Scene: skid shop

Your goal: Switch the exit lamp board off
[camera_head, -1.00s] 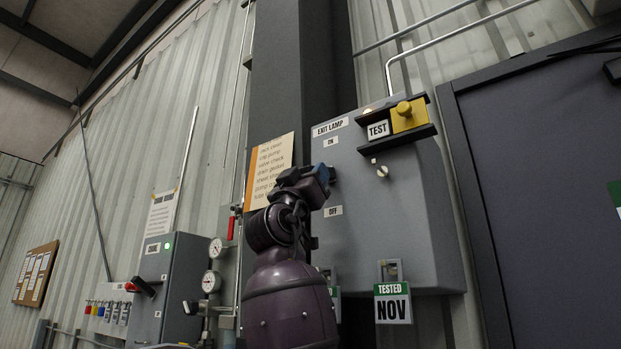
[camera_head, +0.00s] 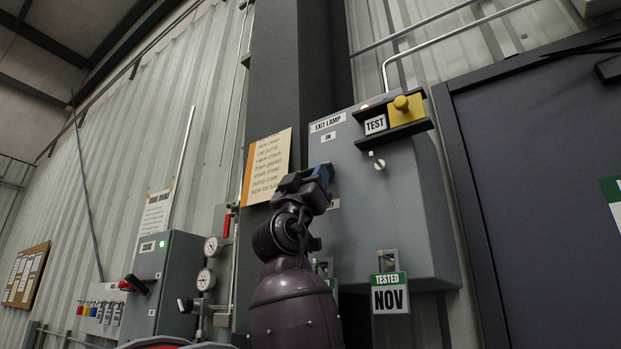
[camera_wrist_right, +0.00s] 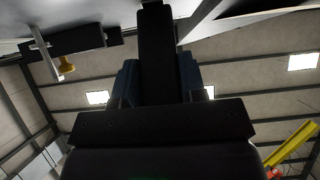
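The exit lamp board is a grey box (camera_head: 400,220) on the wall, labelled EXIT LAMP. Its ON label (camera_head: 328,137) is above and its OFF label (camera_head: 333,204) below, partly covered by my gripper. My right gripper (camera_head: 322,174) is at the board's left part between these labels. In the right wrist view a dark bar, apparently the switch handle (camera_wrist_right: 157,45), runs between the blue fingers (camera_wrist_right: 157,85), with no gap seen on either side. In the head view the gripper hides most of the handle. My left gripper is not in view.
A yellow knob block (camera_head: 405,110) with a TEST label sits on a black shelf at the board's upper right. A small white toggle (camera_head: 378,163) is below it. A TESTED NOV tag (camera_head: 390,293) hangs underneath. Gauges (camera_head: 205,279) and another grey box (camera_head: 165,285) stand left.

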